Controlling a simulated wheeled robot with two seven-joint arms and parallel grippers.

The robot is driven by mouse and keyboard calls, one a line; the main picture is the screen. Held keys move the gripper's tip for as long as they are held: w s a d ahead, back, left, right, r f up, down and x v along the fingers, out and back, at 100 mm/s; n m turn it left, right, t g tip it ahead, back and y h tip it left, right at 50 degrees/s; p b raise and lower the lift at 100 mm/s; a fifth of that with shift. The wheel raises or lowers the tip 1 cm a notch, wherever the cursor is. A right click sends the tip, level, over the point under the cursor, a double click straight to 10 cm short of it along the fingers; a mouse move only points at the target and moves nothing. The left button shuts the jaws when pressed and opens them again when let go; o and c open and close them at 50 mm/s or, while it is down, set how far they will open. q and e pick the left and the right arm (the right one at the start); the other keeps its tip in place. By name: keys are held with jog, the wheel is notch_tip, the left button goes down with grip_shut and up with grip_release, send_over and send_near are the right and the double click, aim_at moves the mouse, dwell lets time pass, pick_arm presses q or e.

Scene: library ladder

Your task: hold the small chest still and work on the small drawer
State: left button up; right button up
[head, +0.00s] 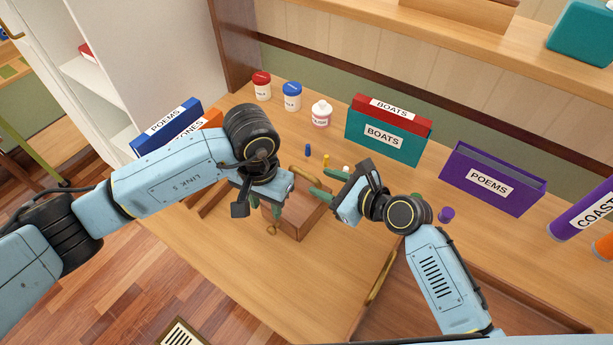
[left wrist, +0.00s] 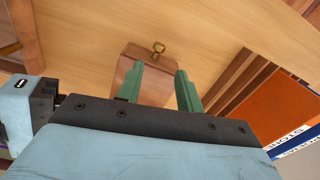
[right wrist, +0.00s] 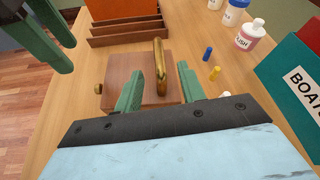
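The small chest (head: 296,218) is a brown wooden box on the desk between my grippers. I cannot tell whether either touches the chest.
Behind stand a teal BOATS box (head: 380,138), several small jars (head: 292,97) and small coloured pegs (head: 326,160). A book rack (right wrist: 125,34) is at the left. The front desk is clear.

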aim_at(316, 180)
jog(key=x, duration=0.5)
jog(key=shift+w+a+f, duration=0.15)
jog(key=shift+w+a, duration=0.05)
jog(key=shift+a, duration=0.05)
